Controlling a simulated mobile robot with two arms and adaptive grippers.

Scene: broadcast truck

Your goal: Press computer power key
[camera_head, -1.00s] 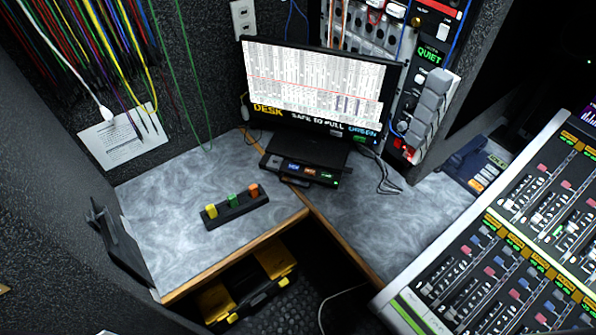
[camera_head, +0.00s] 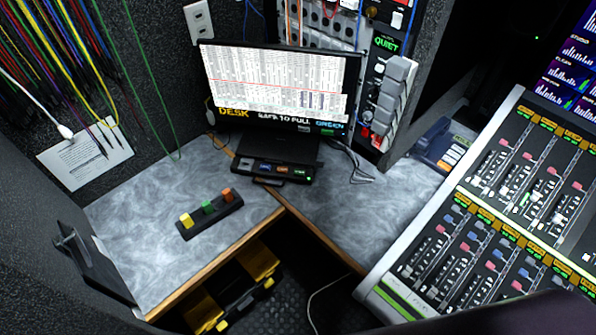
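A black computer unit (camera_head: 246,166) sits on the corner desk beneath a monitor. Its front edge carries several small lit keys or labels, with blue, orange and green among them; they are too small to tell which is the power key. The monitor (camera_head: 275,85) is on and shows a white page with dark columns. A strip below the page reads "DESK", with further words partly legible. Neither of my grippers is in view.
A black block with yellow, green and orange knobs (camera_head: 210,216) lies on the grey desk (camera_head: 140,215). A mixing console (camera_head: 470,225) fills the right. A blue telephone-like device (camera_head: 432,143) sits behind it. A yellow-and-black case (camera_head: 235,290) is below the desk. Cables hang at upper left.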

